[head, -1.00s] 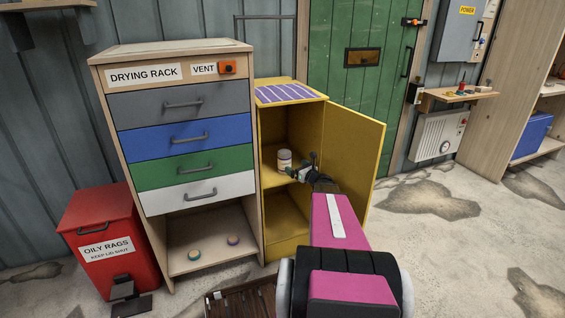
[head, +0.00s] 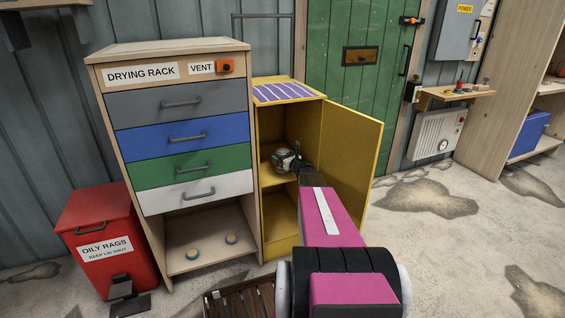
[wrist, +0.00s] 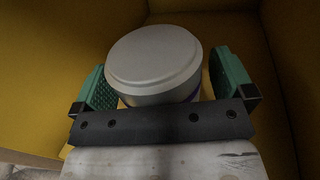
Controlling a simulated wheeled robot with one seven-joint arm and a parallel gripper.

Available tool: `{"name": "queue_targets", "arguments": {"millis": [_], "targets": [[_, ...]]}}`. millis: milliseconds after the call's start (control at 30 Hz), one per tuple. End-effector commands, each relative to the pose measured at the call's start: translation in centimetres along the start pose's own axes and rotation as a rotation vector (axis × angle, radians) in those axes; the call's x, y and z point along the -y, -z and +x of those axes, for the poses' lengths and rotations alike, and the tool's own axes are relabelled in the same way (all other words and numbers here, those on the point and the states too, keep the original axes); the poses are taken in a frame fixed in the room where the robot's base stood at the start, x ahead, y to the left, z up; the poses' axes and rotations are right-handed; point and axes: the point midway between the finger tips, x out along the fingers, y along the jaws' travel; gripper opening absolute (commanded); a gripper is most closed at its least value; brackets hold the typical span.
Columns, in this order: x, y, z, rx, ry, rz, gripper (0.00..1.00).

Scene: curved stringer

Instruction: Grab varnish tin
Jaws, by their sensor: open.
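The varnish tin (wrist: 155,62) has a pale grey lid and stands upright inside the yellow cabinet. In the wrist view it sits between the two green finger pads of my gripper (wrist: 165,88), with a small gap showing on each side. My gripper is open around the tin. In the head view, my gripper (head: 287,161) is at the cabinet's middle shelf and covers most of the tin (head: 281,154). The tin's label and lower part are mostly hidden.
The yellow cabinet (head: 284,117) stands with its door (head: 352,165) swung open to the right of my arm. The drying rack (head: 172,48) is close on the left. A red oily-rags bin (head: 97,213) stands farther left. A slatted brown object (head: 240,300) lies low in front.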

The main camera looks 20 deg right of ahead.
Motion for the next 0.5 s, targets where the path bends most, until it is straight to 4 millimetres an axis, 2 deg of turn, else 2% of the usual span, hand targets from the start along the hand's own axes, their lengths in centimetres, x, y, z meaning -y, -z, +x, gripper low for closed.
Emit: {"name": "queue_targets", "arguments": {"millis": [133,167,300,367,500], "targets": [[-0.04,-0.02,-0.04,0.0,0.0,0.0,1.0],[-0.04,-0.02,-0.04,0.0,0.0,0.0,0.97],[-0.04,-0.01,-0.06,0.0,0.0,0.0,0.51],[-0.05,-0.01,-0.06,0.0,0.0,0.0,0.34],[-0.06,-0.07,-0.07,0.001,-0.001,0.0,0.34]]}}
